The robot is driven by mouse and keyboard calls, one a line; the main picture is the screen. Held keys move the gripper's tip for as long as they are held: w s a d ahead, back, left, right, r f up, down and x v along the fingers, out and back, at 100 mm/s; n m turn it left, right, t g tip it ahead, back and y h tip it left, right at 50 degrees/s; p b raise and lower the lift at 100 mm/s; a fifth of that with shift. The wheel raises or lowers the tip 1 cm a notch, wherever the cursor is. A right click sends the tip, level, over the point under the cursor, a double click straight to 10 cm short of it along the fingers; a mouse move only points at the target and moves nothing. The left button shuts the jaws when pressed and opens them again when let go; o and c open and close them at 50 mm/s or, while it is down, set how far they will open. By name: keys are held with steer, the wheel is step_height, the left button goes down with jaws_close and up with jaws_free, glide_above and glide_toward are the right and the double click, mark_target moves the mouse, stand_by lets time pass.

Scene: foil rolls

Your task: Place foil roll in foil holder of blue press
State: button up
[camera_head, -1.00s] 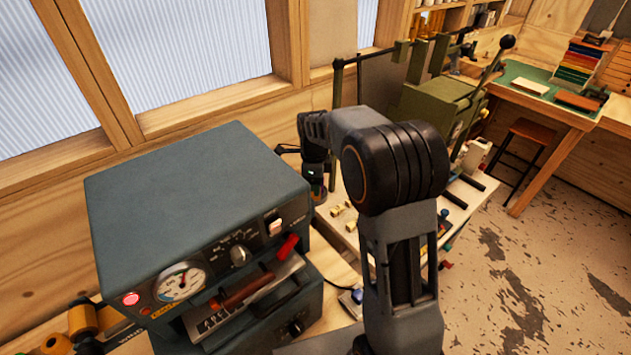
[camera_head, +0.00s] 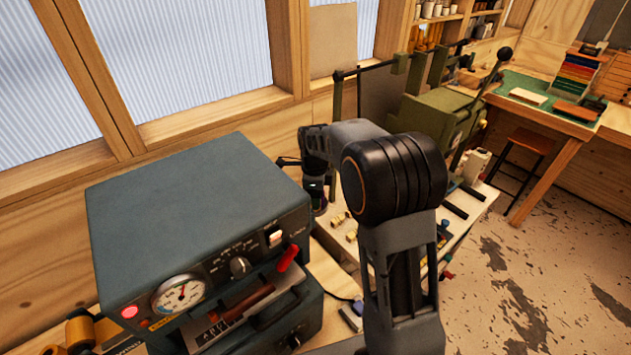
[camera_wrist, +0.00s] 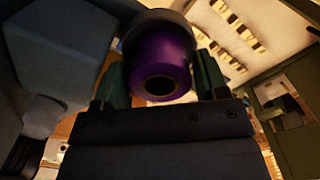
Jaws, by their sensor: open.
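The blue press (camera_head: 190,195) is a blue-grey box with a gauge, knobs and a red-handled lever, at the left in the head view. Its side also shows at the left of the wrist view (camera_wrist: 60,40). In the wrist view, a purple foil roll (camera_wrist: 158,48) with a dark hollow core lies between the green fingers of my gripper (camera_wrist: 160,78), under a dark rounded part. My gripper is open around the roll. In the head view, my gripper (camera_head: 318,198) is small, just right of the press. I cannot make out the foil holder clearly.
A green press (camera_head: 440,115) with a long lever stands behind on a pale bench (camera_head: 480,205) that holds small brass pieces. Yellow rolls (camera_head: 80,330) sit at the lower left. A stool (camera_head: 530,140) and worn open floor (camera_head: 540,260) are at the right.

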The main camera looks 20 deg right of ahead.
step_height(320, 180, up, 12)
steer(key=b, duration=0.2)
steer(key=shift+f, duration=0.15)
stand_by(0.4)
